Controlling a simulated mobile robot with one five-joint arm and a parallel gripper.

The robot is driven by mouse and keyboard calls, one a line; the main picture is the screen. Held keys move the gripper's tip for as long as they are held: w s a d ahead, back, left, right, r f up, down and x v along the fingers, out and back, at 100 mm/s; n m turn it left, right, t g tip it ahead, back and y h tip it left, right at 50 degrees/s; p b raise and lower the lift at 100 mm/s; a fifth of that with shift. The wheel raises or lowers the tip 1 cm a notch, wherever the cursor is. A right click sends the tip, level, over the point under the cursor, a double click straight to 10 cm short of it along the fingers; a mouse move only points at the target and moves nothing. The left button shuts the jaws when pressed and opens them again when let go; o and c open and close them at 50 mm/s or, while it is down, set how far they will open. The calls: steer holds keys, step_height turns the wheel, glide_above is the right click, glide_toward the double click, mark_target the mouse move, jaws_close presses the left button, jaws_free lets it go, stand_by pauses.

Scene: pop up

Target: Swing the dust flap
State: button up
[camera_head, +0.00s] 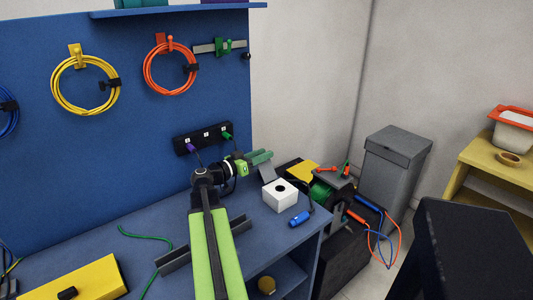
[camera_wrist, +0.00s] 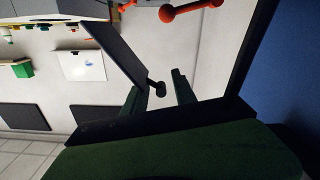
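The flap appears to be a thin grey plate (camera_head: 267,172) standing tilted at the back left of a white box (camera_head: 280,197) with a dark round hole. In the wrist view, a dark slanted plate (camera_wrist: 113,50), likely the same flap, has a small dark knob (camera_wrist: 157,89) near its lower end. My gripper (camera_head: 262,157) has green fingers and is beside the plate, above the bench. In the wrist view my gripper (camera_wrist: 160,95) is open, with the knob seen in the gap between the fingertips. I cannot tell whether a finger touches it.
Beyond the bench edge are a cluttered dark unit (camera_head: 325,190) with cables and a grey bin (camera_head: 393,165). A black socket strip (camera_head: 203,137) is on the blue pegboard (camera_head: 130,120) behind. A yellow box (camera_head: 85,280) is front left.

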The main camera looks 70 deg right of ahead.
steer(key=shift+x, duration=0.85)
jaws_close()
stand_by(0.8)
